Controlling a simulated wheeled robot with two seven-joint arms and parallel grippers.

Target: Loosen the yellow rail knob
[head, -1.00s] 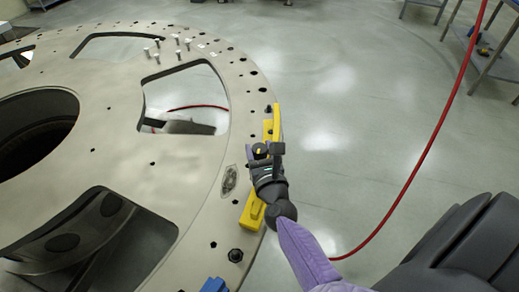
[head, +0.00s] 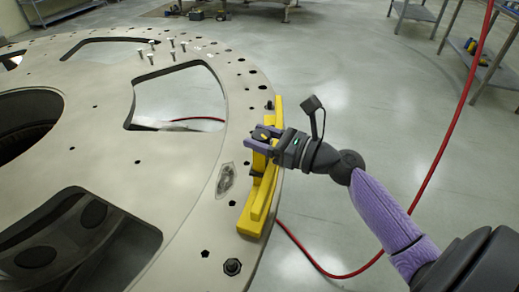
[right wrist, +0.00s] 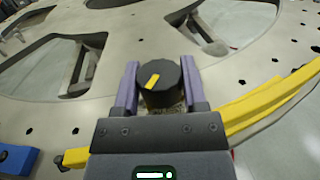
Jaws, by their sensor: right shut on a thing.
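The rail knob (right wrist: 160,84) is a black round cap with a yellow pointer stripe, in the middle of the right wrist view. In the head view the knob (head: 265,133) is small and partly hidden by my gripper. It stands at the yellow curved rail (head: 252,217), which lies along the plate's right edge and also shows in the right wrist view (right wrist: 268,104). My right gripper (head: 260,144) reaches in from the right, its purple fingers shut on the knob, one on each side. My left gripper is not in view.
The large round metal plate (head: 180,195) has wide cutouts and several holes. Several upright bolts (head: 171,47) stand on its far side. A black bolt (head: 232,267) sits near the rail's near end. Shelving stands at the back right.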

